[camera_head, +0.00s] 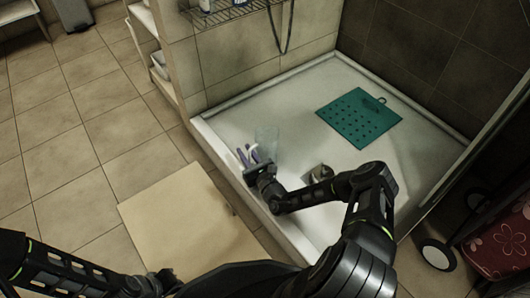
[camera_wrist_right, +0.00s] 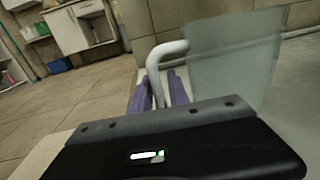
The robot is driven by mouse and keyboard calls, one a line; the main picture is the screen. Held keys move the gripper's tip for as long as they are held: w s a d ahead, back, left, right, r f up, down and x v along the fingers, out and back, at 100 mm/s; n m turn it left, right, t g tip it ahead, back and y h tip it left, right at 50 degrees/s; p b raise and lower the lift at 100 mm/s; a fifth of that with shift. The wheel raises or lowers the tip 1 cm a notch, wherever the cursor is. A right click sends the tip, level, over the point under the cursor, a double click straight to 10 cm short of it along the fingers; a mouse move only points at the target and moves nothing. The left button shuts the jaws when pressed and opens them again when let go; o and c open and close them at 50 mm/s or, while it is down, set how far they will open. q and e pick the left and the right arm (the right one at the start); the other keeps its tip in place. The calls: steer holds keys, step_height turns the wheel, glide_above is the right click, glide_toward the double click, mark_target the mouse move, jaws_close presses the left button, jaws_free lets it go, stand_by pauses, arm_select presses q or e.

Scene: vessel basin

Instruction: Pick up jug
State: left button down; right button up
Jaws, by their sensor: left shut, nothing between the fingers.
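The jug (camera_head: 266,140) is a translucent pale vessel with a white handle, standing at the left side of the shower basin. In the right wrist view the jug (camera_wrist_right: 232,62) is upright, slightly tilted in the picture, and its handle (camera_wrist_right: 168,50) curves down toward my fingers. My right gripper (camera_head: 247,156) has purple fingers beside the handle. In the wrist view its fingers (camera_wrist_right: 160,92) stand apart with the handle between them; the gap looks wider than the handle. The handle's lower end is hidden. My left gripper (camera_head: 165,280) is shut and empty at the bottom edge.
A green perforated mat (camera_head: 359,118) lies in the white basin (camera_head: 300,100). A small round drain-like metal piece (camera_head: 320,172) is near my right forearm. A beige mat (camera_head: 185,215) lies on the tiled floor. A wire shelf (camera_head: 225,14) hangs above the basin. A red flowered bag (camera_head: 500,245) is at right.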

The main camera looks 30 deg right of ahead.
steer(key=shift+c, duration=0.3)
jaws_close()
stand_by(1.4)
